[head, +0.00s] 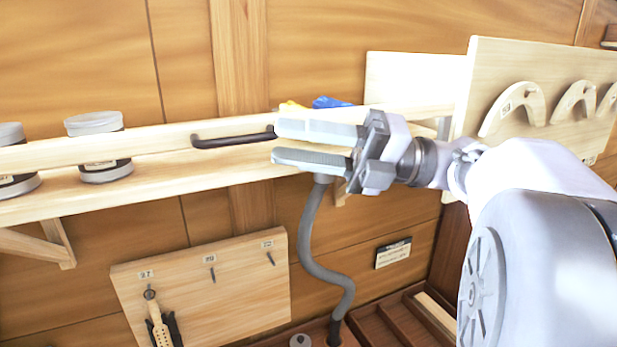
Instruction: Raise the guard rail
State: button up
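The guard rail (165,143) is a long pale wooden bar along the front of the shelf (150,182). It crosses in front of the jars, just above the shelf board. A dark bar handle (232,140) is fixed on the rail. My gripper (277,143) is at the handle's right end, pointing left. Its two grey fingers are apart, with a gap between them, and nothing shows held in it. The upper finger overlaps the handle's right end in the picture; I cannot tell whether they touch. The rail behind my gripper is partly hidden.
Two lidded jars (97,125) (12,133) stand on the shelf at left. Blue and yellow items (330,102) sit behind the rail. A grey hose (325,265) hangs below my gripper. A tool board (225,290) is below, and a panel with curved wooden pieces (500,70) is at right.

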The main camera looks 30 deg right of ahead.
jog(key=b+v, duration=1)
jog(key=b, duration=1)
jog(key=shift+s, duration=0.3)
jog(key=shift+d, duration=0.25)
